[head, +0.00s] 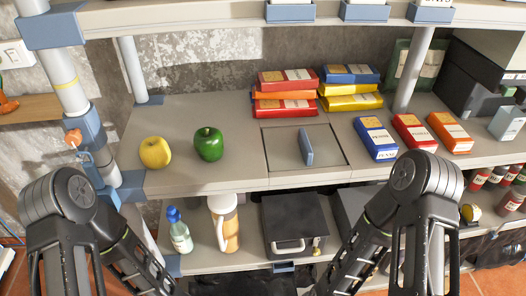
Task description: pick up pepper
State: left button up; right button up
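A green bell pepper (208,145) stands upright on the grey upper shelf (230,174), left of the middle in the head view. A yellow apple-like fruit (155,153) sits just to its left, with a small gap between them. Nothing covers the pepper. Black links of both my arms rise at the lower left and lower right, below and apart from the pepper. Neither gripper shows in the picture, so what they hold cannot be seen.
Stacked packets (285,108) and a square recess with an upright blue-grey piece (306,147) lie right of the pepper. On the lower shelf are a bottle (179,232), a jug (224,224) and a black box (295,222). A post (65,75) stands left.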

aim_at(208, 141)
jog(key=k+l, duration=0.1)
jog(key=l, duration=0.4)
jog(key=k+l, duration=0.1)
jog(key=l, duration=0.85)
jog(key=k+l, duration=0.15)
jog(key=l, duration=0.3)
